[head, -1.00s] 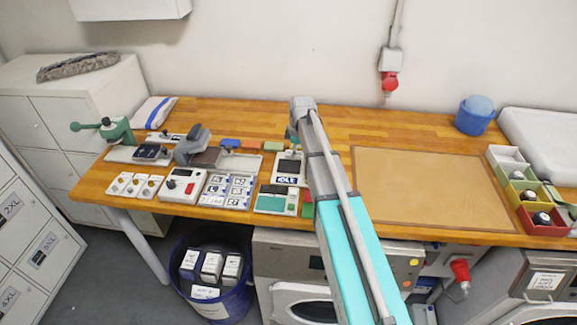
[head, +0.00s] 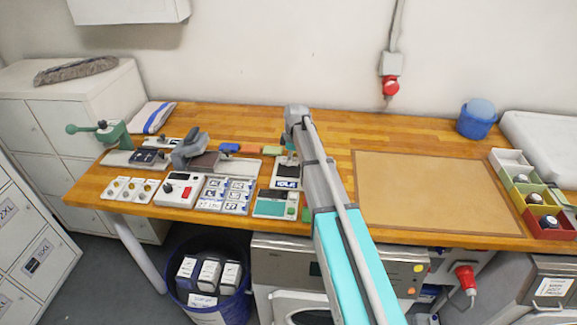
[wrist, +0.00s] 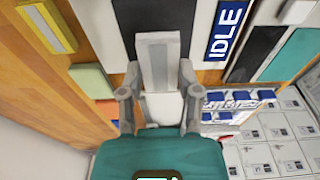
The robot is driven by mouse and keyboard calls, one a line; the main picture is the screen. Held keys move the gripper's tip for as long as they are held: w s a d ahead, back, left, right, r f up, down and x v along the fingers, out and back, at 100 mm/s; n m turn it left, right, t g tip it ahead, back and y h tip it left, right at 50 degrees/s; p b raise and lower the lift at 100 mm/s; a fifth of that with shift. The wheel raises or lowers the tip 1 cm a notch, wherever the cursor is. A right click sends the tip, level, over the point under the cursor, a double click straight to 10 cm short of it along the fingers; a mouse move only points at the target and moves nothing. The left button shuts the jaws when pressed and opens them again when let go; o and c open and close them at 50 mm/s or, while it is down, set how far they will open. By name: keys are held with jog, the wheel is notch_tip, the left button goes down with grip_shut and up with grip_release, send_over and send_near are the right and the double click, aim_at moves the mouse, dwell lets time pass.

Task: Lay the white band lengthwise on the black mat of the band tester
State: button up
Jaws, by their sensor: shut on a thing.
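The band tester (head: 284,184) is a pale device with a dark blue IDLE display, partly hidden by my arm in the head view. In the wrist view its black mat (wrist: 125,12) lies under and ahead of my gripper (wrist: 158,78), with the IDLE display to the right. My gripper is shut on the pale, greyish-white band (wrist: 160,62). The band runs up the picture over the black mat, about along its length. Whether it touches the mat I cannot tell. In the head view my arm largely hides the gripper and the band.
Several coloured pieces lie left of the tester, among them a blue one (head: 229,148) and a green one (wrist: 92,80). A box with a red button (head: 178,190) and a tray of labelled cards (head: 226,194) stand front left. A brown board (head: 430,190) lies bare on the right.

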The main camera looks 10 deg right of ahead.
aim_at(289, 169)
jog(key=shift+w+a+f+b, duration=0.1)
jog(key=shift+w+f+b, duration=0.2)
jog(key=shift+f, duration=0.2)
jog(key=shift+s+f+b, duration=0.1)
jog(key=shift+f+b, duration=1.2)
jog(key=shift+f, duration=0.15)
jog(key=o, duration=0.8)
jog(key=shift+r, duration=0.2)
jog(key=r+p, duration=0.4)
jog(key=d+r+p, duration=0.1)
jog(key=r+p, duration=0.7)
jog(key=shift+s+d, duration=0.2)
